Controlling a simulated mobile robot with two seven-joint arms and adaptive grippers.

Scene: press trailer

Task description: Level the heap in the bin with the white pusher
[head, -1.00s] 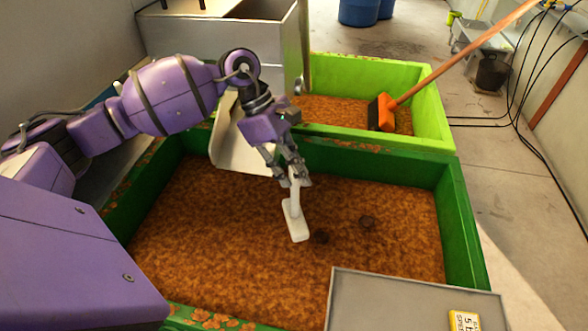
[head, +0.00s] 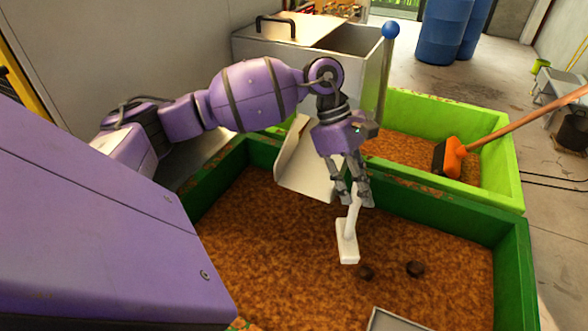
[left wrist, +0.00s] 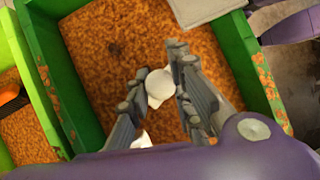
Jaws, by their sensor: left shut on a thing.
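The white pusher (head: 348,240) has an upright handle and a flat, oblong foot. My left gripper (head: 354,196) is shut on the top of its handle. The foot is at or just above the orange-brown granular heap (head: 270,235); I cannot tell if it touches. The heap fills the dark green bin (head: 513,265) and looks nearly flat. In the left wrist view, the pusher's rounded handle end (left wrist: 160,84) shows between the fingers (left wrist: 158,88), with the heap (left wrist: 100,60) beneath. My right gripper is not in view.
A tilted pale chute (head: 303,168) overhangs the bin's far wall. A light green bin (head: 508,180) behind holds similar material and an orange broom (head: 453,155). A grey panel edge (head: 395,320) covers the near side.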

